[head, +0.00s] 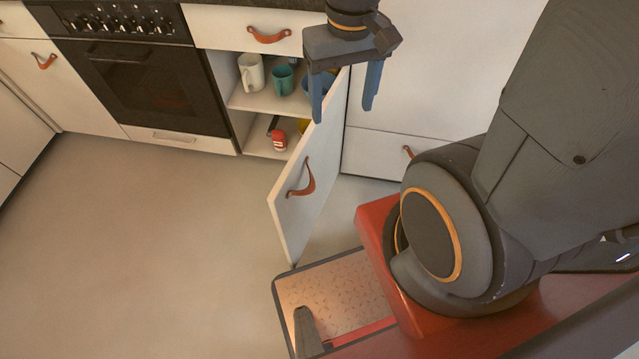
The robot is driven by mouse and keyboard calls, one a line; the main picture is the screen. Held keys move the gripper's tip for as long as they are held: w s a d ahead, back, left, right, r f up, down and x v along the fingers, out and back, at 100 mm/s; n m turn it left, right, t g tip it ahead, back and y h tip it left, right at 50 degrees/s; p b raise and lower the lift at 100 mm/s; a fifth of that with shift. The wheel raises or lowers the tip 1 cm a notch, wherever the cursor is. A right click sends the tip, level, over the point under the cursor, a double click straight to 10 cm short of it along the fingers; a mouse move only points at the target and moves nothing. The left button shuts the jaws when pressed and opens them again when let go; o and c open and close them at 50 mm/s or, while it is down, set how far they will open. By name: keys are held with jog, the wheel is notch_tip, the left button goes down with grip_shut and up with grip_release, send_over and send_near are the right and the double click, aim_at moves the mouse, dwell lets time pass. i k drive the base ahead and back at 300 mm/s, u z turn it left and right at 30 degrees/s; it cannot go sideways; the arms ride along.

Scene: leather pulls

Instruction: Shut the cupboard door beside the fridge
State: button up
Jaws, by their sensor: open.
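The cupboard door (312,189) is white with a brown leather pull (303,181). It stands wide open, swung out into the room from its right side. The open cupboard (262,107) shows two shelves between the oven and the tall white front (433,62) at the right, which may be the fridge. My gripper (343,105) points down with its two blue fingers apart and nothing between them. In the picture it overlaps the top of the door near its hinge side; I cannot tell whether it touches. The top hinge area is partly hidden behind it.
Mugs, one white (251,72) and one teal (284,80), stand on the upper shelf; a red item (278,139) is below. A black oven (150,80) is left of the cupboard. A drawer (255,29) above is shut. The floor (150,240) at left is clear.

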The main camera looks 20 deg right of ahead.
aim_at(297, 201)
jog(key=k, duration=0.5)
jog(key=z, duration=1.45)
jog(key=k, duration=0.3)
jog(key=u, duration=1.65)
